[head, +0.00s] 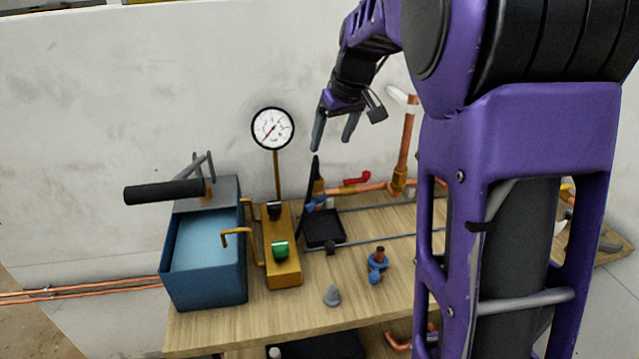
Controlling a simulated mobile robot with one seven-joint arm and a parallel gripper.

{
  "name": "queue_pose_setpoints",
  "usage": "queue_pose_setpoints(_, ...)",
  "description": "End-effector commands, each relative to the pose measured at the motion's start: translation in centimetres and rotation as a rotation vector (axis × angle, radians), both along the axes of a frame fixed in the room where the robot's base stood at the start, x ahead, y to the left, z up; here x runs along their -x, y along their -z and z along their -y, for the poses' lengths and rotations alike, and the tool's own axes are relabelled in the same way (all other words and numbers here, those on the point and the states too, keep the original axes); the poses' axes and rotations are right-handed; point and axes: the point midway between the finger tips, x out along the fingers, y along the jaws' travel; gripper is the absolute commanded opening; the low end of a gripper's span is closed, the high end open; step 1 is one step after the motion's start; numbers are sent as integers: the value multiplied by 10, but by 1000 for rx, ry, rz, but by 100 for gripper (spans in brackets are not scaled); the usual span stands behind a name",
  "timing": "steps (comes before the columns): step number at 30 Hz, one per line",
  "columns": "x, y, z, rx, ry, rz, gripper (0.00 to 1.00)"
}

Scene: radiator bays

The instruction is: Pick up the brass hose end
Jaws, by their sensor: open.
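My gripper (333,142) hangs in front of the white wall, its two dark fingers pointing down and apart, with nothing between them. A brass-coloured piece (318,187), which looks like the brass hose end, stands upright just below the gripper in the picture. A black tapered part rises above it, and a blue part (313,204) sits at its foot. A thin black hose seems to run down beside it. The gripper is apart from it. From this one view I cannot tell the depth between them.
A blue tank (205,262) with a black-handled lever, a brass block (283,258) and a round gauge (272,128) stand left on the wooden bench (215,326). Copper pipe (405,140) with a red lever (357,178) runs behind. A black tray (325,229) and small fittings (377,263) lie in front.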

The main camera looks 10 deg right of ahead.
Motion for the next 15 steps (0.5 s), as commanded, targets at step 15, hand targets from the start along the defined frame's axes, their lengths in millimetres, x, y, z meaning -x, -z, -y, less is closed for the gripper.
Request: queue_pose_setpoints(15, -34, 89, -12, -2, 1, -1, 81)
